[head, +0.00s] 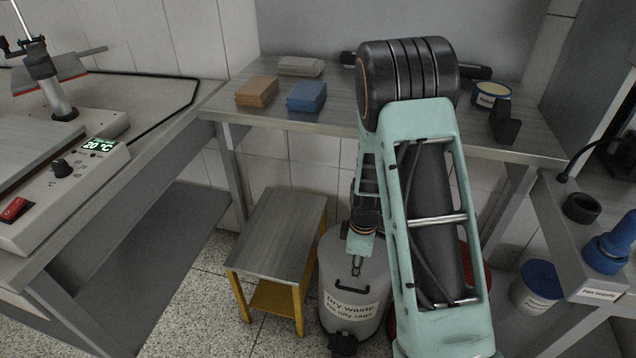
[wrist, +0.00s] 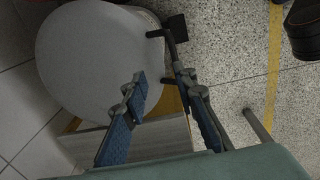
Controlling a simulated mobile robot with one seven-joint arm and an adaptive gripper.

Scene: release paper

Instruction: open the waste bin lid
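The waste bin (head: 350,313) is a grey round bin labelled "Dry waste, No oily rags", standing on the floor under the table. Its grey lid (head: 378,268) is closed, with a dark handle (head: 350,291) at its front. A dark pedal (head: 342,344) sits at the bin's foot. My gripper (head: 355,268) points down above the lid, behind the handle in the picture. In the wrist view, my gripper (wrist: 163,82) is open and empty, the lid (wrist: 85,55) fills the upper left, and the dark handle (wrist: 168,40) runs partly behind the right finger. Contact cannot be told.
A low stool with a grey top (head: 280,230) and yellow legs stands close left of the bin. A table (head: 330,120) with several blocks is above and behind. A red container is partly hidden by my arm. A blue-lidded bucket (head: 537,288) stands at right.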

